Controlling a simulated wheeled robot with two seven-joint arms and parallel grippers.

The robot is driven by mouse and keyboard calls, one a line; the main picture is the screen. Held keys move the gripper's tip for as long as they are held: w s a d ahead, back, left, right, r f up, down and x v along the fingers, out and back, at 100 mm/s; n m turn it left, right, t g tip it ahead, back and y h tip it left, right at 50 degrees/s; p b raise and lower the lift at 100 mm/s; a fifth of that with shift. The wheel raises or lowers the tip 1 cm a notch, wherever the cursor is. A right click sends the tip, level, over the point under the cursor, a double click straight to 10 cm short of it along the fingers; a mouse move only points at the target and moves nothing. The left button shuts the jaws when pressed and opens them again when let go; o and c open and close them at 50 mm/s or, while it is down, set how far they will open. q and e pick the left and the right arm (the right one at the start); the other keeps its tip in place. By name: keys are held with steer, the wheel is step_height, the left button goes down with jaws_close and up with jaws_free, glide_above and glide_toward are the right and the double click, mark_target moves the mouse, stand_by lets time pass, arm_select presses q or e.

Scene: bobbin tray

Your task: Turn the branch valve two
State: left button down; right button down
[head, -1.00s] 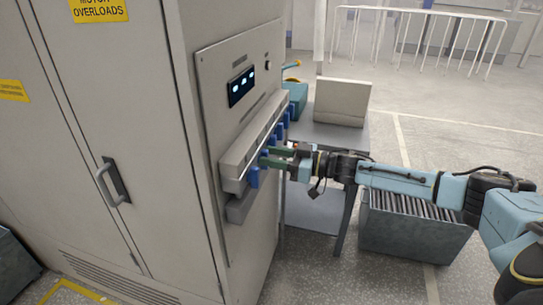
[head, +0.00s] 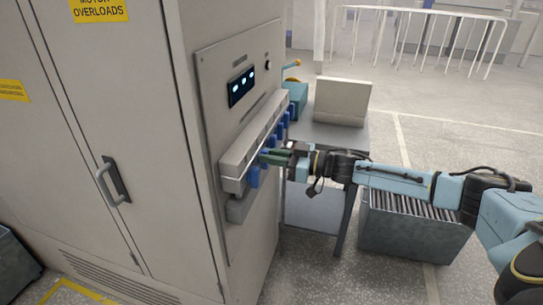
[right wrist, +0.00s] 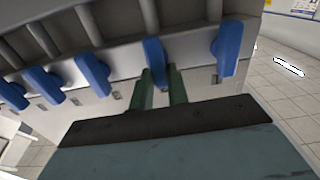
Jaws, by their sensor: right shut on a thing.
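A grey manifold bar (head: 233,172) on the cabinet side carries a row of blue valve handles. The nearest handle (head: 254,178) hangs below my right gripper in the head view. My right gripper (head: 266,157) has green fingers shut on the second handle from the near end, mostly hidden there. In the right wrist view the green fingers (right wrist: 163,88) stand either side of this blue handle (right wrist: 154,58), which hangs nearly straight down. The end handle (right wrist: 227,46) is on its right, and several others, such as this tilted one (right wrist: 92,73), are on its left. My left gripper is not in view.
A small display (head: 242,87) sits above the manifold. A grey side table (head: 338,134) with a beige box (head: 342,102) and a teal unit (head: 297,98) stands behind my right arm. A grey bin (head: 410,236) is on the floor below the arm.

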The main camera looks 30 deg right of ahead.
steer(key=n, duration=0.6)
steer(key=a+n, duration=0.1)
steer(key=n, duration=0.2)
steer(key=shift+s+f+n, duration=0.3)
steer(key=shift+s+f, duration=0.05)
steer(key=n, duration=0.2)
steer(key=shift+s+f+n+b, duration=0.1)
steer(key=shift+f+n+b, duration=0.05)
steer(key=shift+n+b, duration=0.25)
steer(key=n, duration=0.1)
steer(key=n+b, duration=0.1)
steer(key=n, duration=0.1)
steer(key=shift+f+n, duration=0.25)
steer(key=shift+n, duration=0.15)
steer(key=shift+n+b, duration=0.4)
steer(key=shift+b, duration=0.05)
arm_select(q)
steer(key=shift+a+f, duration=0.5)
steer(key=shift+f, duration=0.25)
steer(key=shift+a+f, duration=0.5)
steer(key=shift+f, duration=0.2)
arm_select(e)
steer(key=shift+n, duration=0.4)
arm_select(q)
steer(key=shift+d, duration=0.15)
